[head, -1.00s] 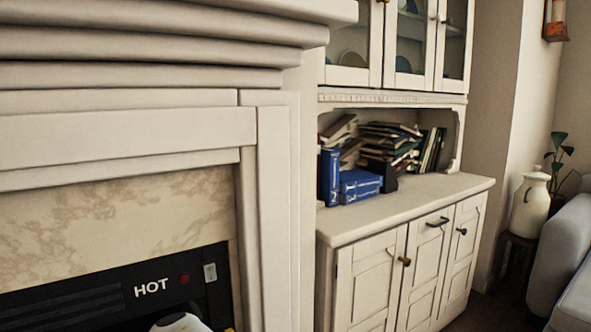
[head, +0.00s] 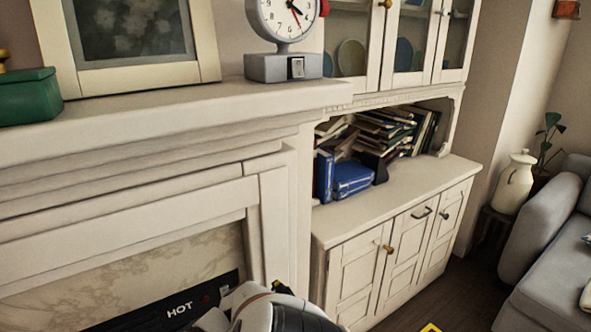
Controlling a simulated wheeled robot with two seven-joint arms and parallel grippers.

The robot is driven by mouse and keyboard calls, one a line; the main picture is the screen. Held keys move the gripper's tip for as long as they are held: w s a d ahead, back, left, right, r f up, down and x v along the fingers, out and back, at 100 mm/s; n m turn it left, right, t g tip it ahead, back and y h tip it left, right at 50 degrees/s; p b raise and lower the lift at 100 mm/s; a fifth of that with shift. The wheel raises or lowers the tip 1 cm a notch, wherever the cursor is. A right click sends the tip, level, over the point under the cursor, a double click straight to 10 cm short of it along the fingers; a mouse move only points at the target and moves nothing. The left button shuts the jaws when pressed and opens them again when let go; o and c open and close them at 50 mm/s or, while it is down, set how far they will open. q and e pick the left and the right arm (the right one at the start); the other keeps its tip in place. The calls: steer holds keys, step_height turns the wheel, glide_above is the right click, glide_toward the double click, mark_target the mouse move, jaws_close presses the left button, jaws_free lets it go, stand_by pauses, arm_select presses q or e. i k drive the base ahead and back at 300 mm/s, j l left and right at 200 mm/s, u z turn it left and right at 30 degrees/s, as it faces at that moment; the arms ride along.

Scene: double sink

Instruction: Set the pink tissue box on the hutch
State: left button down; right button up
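The hutch (head: 400,255) is the white cabinet right of the fireplace, with a flat counter (head: 405,205), doors below and glass doors above. The pink tissue box is not in view. A white and black part of my arm shows at the bottom edge, in front of the fireplace. Neither gripper's fingers can be made out. A small yellow piece (head: 430,327) shows at the bottom edge, too cut off to identify.
Blue boxes (head: 350,178) and piled books (head: 375,132) fill the back left of the counter; its front and right are clear. The fireplace mantel (head: 190,115) juts out at left, holding a clock (head: 284,62) and green box (head: 28,97). A grey sofa (head: 550,250) stands at right.

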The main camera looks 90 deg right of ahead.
mark_target(342, 216)
steer(key=k+l, duration=0.2)
steer(key=k, duration=0.3)
steer(key=k+l, duration=0.2)
steer(key=k, duration=0.35)
steer(key=k+l, duration=0.2)
steer(key=k, duration=0.3)
